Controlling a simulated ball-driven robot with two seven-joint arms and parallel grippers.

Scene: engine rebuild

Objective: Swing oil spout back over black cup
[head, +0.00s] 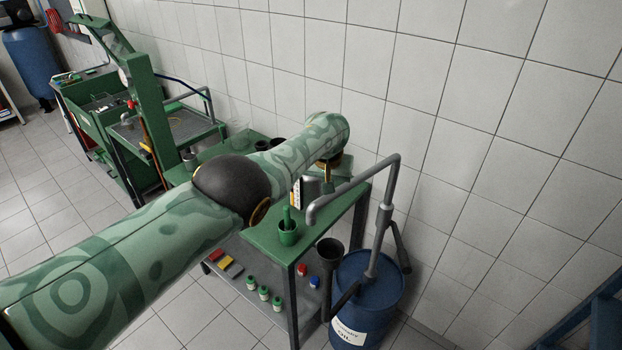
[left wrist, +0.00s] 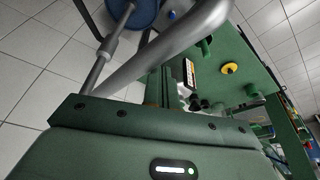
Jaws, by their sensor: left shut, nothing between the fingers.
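The grey oil spout (head: 352,182) rises from a blue oil drum (head: 375,290) and bends over to the left. Its downturned tip shows above and left of the black cup (head: 330,248), which sits on an arm at the drum's side; the tip does not line up with the cup's mouth in the picture. My left arm reaches across the green table. In the left wrist view the spout (left wrist: 170,48) crosses close in front of the hand; the fingertips are hard to make out. My right gripper is not in view.
A green table (head: 270,237) holds a green cup with a handle (head: 288,232) and dark cups partly behind my arm. Small bottles and coloured boxes stand on its lower shelf. A tiled wall (head: 480,110) closes the back. Floor is open at the front left.

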